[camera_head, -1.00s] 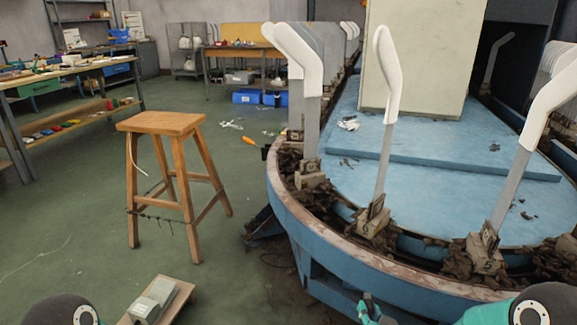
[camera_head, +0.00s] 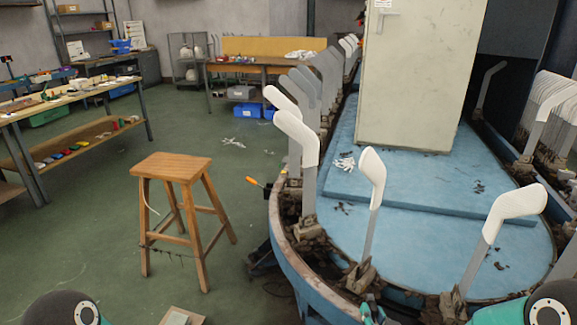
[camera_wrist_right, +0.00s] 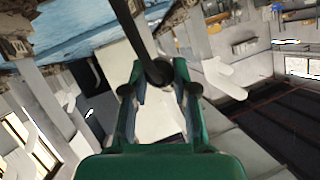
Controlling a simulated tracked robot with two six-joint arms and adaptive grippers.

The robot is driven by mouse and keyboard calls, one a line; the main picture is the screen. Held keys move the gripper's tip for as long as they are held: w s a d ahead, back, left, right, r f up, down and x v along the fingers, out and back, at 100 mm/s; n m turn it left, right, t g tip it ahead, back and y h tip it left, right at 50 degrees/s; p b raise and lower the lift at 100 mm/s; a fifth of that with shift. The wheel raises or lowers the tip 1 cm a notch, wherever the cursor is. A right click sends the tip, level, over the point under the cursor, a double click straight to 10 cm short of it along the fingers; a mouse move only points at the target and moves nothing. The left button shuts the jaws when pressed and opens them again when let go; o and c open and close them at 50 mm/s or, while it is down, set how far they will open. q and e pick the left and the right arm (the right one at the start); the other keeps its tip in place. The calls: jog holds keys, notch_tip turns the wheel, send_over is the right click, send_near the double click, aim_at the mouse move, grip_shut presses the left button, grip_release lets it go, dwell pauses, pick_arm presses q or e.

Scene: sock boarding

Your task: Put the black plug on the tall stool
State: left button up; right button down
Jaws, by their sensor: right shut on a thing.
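The tall stool (camera_head: 172,167) is wooden and stands upright on the green floor, left of the centre in the head view. Its seat looks bare. My right gripper (camera_head: 371,308) shows at the bottom edge of the head view, to the right of the stool and in front of the blue machine's rim. In the right wrist view, my green right gripper (camera_wrist_right: 158,90) is shut on the black plug (camera_wrist_right: 157,71), held at its fingertips. A thick black cord runs up from the plug. The plug cannot be made out in the head view. My left gripper is out of view.
The blue oval machine (camera_head: 425,215) with upright white leg forms (camera_head: 372,172) fills the right side. A screwdriver with an orange handle (camera_head: 255,182) sticks out by its rim. A low board (camera_head: 182,316) lies before the stool. A workbench (camera_head: 75,95) stands left; floor around the stool is mostly clear.

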pick_arm(q)
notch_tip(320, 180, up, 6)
jog(key=p, duration=0.4)
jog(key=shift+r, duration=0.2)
pick_arm(e)
notch_tip(320, 180, up, 7)
jog(key=shift+s+f, duration=0.15)
jog(key=shift+s, duration=0.2)
